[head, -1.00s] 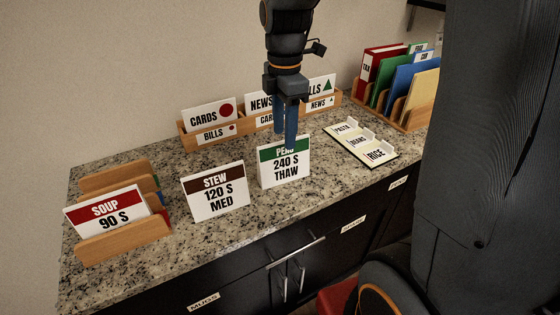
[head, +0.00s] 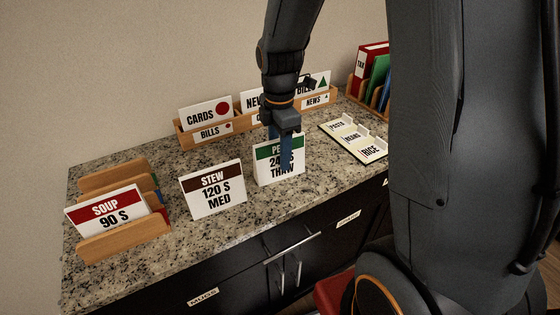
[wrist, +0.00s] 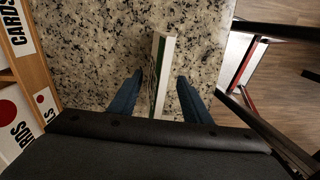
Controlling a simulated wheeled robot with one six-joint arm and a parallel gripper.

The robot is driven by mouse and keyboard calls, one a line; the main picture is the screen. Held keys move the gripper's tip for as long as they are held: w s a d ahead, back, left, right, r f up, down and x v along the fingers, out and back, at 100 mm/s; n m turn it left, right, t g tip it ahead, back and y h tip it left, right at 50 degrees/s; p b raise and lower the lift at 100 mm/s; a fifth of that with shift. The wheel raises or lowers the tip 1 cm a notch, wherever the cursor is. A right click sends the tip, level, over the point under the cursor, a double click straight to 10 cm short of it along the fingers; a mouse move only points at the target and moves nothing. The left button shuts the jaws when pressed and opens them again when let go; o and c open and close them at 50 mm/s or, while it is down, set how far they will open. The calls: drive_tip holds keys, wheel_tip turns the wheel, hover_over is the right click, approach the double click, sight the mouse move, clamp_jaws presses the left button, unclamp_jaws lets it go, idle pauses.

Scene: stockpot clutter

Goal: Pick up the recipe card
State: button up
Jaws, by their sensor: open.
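A white card with a green header (head: 268,152), partly hidden and reading 240 S THAW, stands upright on the granite counter. My gripper (head: 279,152) is open over it, with one blue finger in front of its face. In the wrist view the card's top edge (wrist: 163,60) lies between the two fingers of my gripper (wrist: 158,88), with a gap on both sides. A brown-headed STEW card (head: 212,190) stands to its left. A red-headed SOUP card (head: 104,209) leans in a wooden holder (head: 125,242) at the far left.
A wooden rack (head: 185,138) with CARDS and other signs stands behind the cards by the wall. A binder holder (head: 352,88) is at the back right, partly hidden by my arm.

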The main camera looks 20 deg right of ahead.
clamp_jaws()
